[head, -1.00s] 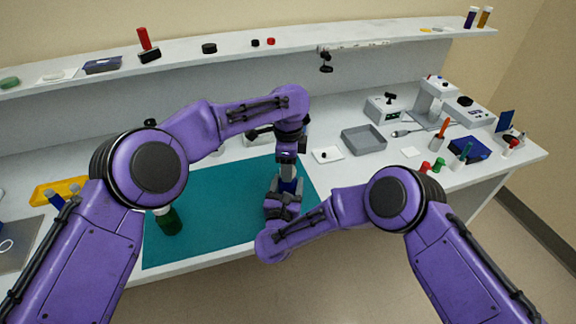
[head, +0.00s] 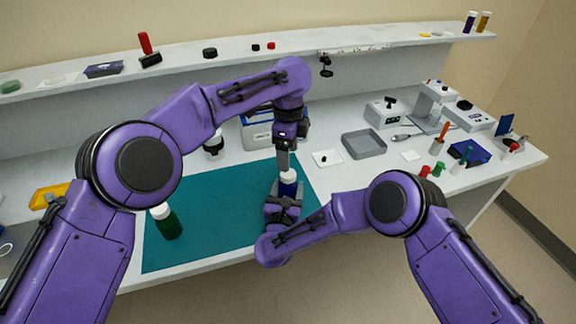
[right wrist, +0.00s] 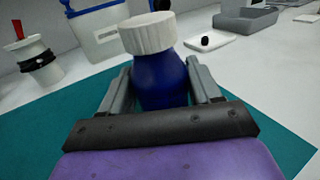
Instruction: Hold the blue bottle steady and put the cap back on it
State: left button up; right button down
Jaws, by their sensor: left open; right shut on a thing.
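The blue bottle (head: 288,188) stands upright near the right side of the teal mat (head: 215,210). A white ribbed cap (right wrist: 147,33) sits on the bottle's top and also shows in the head view (head: 288,175). It looks slightly tilted in the right wrist view, where the bottle body (right wrist: 160,85) is between my fingers. My right gripper (head: 285,192) is shut on the bottle from the near side. My left gripper (head: 284,158) points down just above the cap, open and empty. Its fingers overlap in the head view, so the exact gap to the cap is hard to tell.
A green bottle (head: 168,227) with a white cap stands on the mat's left part. A blue-and-white container (head: 257,135) is behind the left gripper. A white dish (head: 327,158) and a grey tray (head: 364,144) lie to the right. The mat's middle is clear.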

pick_arm(q)
notch_tip(320, 180, up, 5)
jog(key=shift+r, duration=0.2)
pick_arm(e)
jog(key=shift+c, duration=0.8)
grip_release()
jog(key=s+b, duration=0.1)
jog(key=s, duration=0.2)
jog(key=s+a, duration=0.1)
jog(key=s, duration=0.2)
jog(key=s+b, duration=0.1)
jog(key=s, duration=0.2)
jog(key=shift+s+a+b, duration=0.25)
jog(key=shift+a+b, duration=0.1)
jog(key=shift+s, duration=0.45)
pick_arm(q)
notch_tip(320, 180, down, 3)
jog(key=shift+r, duration=0.1)
